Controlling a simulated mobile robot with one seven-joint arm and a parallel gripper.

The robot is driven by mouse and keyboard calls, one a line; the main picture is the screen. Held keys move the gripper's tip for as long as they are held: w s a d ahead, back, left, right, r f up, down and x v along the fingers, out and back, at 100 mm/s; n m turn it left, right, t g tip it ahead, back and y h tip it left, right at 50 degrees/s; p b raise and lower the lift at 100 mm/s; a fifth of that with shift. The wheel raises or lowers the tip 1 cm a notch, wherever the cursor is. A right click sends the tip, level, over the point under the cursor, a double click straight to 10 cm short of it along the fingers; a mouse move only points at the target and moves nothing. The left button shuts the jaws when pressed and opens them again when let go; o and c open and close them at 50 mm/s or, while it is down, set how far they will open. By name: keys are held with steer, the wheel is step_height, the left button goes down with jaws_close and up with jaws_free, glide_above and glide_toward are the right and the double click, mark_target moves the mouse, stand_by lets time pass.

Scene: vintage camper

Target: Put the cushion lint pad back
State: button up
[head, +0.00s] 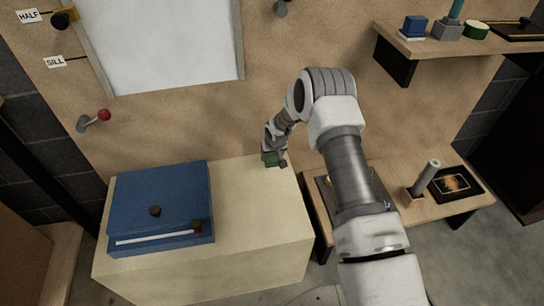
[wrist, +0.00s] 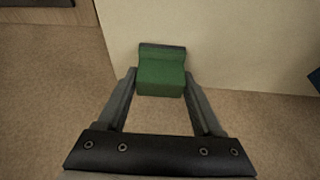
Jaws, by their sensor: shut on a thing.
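My gripper (head: 276,162) is shut on a green block with a dark strip along one edge; this block looks like the lint pad (wrist: 161,76). In the wrist view the block sits between the two fingertips, with the cream bench top behind it. In the head view only a small green patch of it shows between the fingers, over the far right part of the cream bench (head: 262,220), near the wall. I cannot tell whether the block touches the bench. No cushion can be made out for certain.
A blue case (head: 160,200) with a dark knob stands on the bench's left part. A low wooden table (head: 440,208) with a grey cylinder (head: 426,176) is at right. A wall shelf (head: 430,46) holds a blue block (head: 414,26) and other items. A red-knobbed lever (head: 103,115) sticks out at left.

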steer(key=o, duration=1.3)
steer(key=shift+f, duration=0.1)
steer(key=shift+r, duration=0.4)
steer(key=p+v, duration=0.3)
steer(key=v, duration=0.8)
steer(key=shift+s+r, duration=0.25)
